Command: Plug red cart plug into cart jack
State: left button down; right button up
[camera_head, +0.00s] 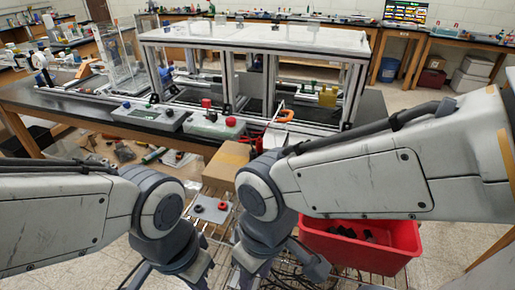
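A small grey plate (212,216) lies on the wire cart between my two wrists. A red round piece (223,206) and a black round piece (197,208) sit on it; I cannot tell whether they are plugs or jacks. No cable is clearly seen on them. My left gripper (168,280) is low in the picture, left of and nearer than the plate. My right gripper (278,272) is low, right of the plate. The bottom edge and the wrists hide much of both grippers, so their opening is unclear. I see nothing held.
A red bin (345,262) with dark pieces stands on the cart at right. A cardboard box (228,163) is behind the plate. Beyond is a black bench with an extrusion frame (255,38) and grey control boxes, one with a red button (231,121). Tools lie under the bench.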

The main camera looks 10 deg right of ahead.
aim_at(259, 144)
jog(key=u, duration=2.3)
jog(key=i, duration=1.4)
jog(key=z, duration=3.2)
jog(key=i, duration=0.5)
jog(key=z, duration=0.05)
